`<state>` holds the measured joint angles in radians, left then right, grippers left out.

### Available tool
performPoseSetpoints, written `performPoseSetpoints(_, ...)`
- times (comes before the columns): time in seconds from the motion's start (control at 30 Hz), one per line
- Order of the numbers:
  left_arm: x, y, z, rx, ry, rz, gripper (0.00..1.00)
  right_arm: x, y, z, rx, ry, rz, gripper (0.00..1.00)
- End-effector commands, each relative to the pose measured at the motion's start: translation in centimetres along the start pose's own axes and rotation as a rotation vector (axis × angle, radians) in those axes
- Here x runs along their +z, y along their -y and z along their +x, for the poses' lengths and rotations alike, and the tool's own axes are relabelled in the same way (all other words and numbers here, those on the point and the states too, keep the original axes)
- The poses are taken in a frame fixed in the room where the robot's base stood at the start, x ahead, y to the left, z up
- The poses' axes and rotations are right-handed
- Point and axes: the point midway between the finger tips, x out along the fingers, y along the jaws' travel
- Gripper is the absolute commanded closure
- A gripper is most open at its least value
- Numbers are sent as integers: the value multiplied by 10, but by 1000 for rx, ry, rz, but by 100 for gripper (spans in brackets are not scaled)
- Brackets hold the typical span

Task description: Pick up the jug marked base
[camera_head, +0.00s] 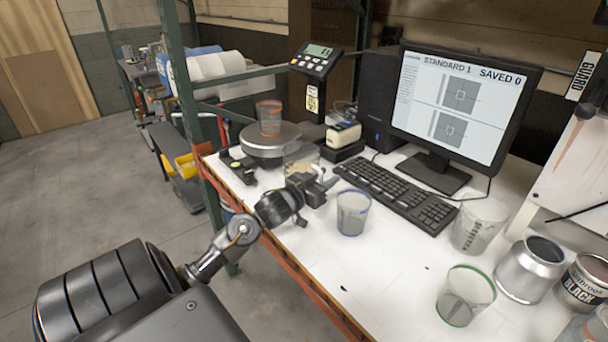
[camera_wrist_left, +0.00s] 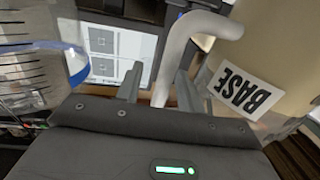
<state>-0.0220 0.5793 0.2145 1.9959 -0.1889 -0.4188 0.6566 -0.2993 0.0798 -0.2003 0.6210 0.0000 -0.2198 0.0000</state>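The jug marked BASE (camera_wrist_left: 265,45) fills the right side of the left wrist view, with its black-on-white label readable. In the head view the jug (camera_head: 300,157) is pale and see-through, standing on the white bench and partly hidden behind my left gripper (camera_head: 325,187). In the left wrist view the jug's pale handle (camera_wrist_left: 205,25) comes down between the two fingers of my left gripper (camera_wrist_left: 160,88). The fingers are apart, one on each side of the handle, with gaps visible. My right gripper is not in view.
A blue-rimmed cup (camera_head: 353,213) stands just right of the gripper. A round scale (camera_head: 270,140) with an orange-tinted cup (camera_head: 269,117) is behind. A keyboard (camera_head: 395,195) and monitor (camera_head: 460,100) are to the right. A green-rimmed cup (camera_head: 466,296) and cans (camera_head: 530,268) stand front right.

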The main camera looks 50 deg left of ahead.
Motion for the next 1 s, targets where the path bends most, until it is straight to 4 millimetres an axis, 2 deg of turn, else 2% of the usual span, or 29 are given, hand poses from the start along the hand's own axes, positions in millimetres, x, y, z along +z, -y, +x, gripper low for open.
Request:
performPoseSetpoints(0.17, 1, 0, 0, 0, 1, 0, 62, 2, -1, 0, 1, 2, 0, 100)
performPoseSetpoints(0.47, 1, 0, 0, 1, 1, 0, 100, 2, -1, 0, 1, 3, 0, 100)
performPoseSetpoints(1.0, 0, 0, 0, 1, 0, 0, 100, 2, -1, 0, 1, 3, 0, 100)
